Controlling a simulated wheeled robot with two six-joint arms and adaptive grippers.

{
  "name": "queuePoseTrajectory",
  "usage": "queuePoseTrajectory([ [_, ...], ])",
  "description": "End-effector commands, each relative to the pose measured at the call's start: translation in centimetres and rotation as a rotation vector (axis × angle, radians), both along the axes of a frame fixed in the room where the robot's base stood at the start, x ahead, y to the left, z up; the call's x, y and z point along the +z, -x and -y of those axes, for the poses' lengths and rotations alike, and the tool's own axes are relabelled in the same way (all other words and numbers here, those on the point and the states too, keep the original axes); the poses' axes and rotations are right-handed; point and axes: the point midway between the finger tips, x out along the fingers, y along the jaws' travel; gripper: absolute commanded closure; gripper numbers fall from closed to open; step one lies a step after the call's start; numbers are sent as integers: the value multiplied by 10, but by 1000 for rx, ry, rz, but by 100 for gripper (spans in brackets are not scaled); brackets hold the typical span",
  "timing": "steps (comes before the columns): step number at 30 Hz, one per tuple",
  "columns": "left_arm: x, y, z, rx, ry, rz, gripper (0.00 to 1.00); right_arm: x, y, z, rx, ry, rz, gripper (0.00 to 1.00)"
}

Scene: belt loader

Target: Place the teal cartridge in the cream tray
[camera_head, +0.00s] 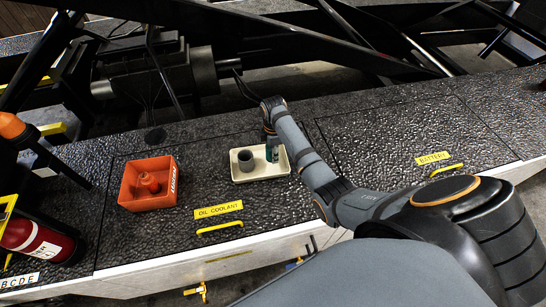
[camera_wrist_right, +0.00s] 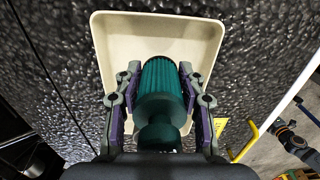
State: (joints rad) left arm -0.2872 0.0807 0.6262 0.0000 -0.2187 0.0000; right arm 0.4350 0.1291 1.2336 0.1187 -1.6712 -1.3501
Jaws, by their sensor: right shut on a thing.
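The cream tray (camera_head: 240,178) sits on the dark textured deck behind the OIL COOLANT label. It also shows in the wrist view (camera_wrist_right: 105,45). My right gripper (camera_head: 271,146) points down over the right half of the tray. It is shut on the teal cartridge (camera_wrist_right: 162,90), with a finger on each side of its ribbed body. The cartridge (camera_head: 275,155) is within the tray's outline in the head view, partly hidden by my gripper. I cannot tell whether it touches the tray floor. My left gripper is not in view.
An orange bin (camera_head: 148,197) holding an orange object (camera_head: 149,182) is left of the tray. Yellow handles (camera_head: 219,227) line the deck's front. A red extinguisher (camera_head: 35,240) is at left. Black machinery (camera_head: 160,75) stands behind.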

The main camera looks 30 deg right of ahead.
Motion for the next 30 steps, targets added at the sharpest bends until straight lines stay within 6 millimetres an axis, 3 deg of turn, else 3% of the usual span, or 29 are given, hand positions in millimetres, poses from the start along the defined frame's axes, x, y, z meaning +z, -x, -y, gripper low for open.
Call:
queuePoseTrajectory([
  [4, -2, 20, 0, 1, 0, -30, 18, -3, -3, 1, 0, 1, 2, 93],
  [6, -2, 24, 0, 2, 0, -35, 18, -15, -4, 2, 0, -1, -3, 93],
  [11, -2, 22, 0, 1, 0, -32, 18, -34, -4, 2, 1, 0, 0, 93],
  [21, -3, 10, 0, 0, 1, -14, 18, -39, -4, 1, 1, 0, 1, 93],
  [22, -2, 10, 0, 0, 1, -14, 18, -38, -4, 1, 1, 0, 0, 57],
  [26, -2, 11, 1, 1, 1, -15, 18, -38, -4, 1, 1, 0, 1, 40],
  [30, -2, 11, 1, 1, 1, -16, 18, -38, -4, 2, 0, 0, 1, 37],
])
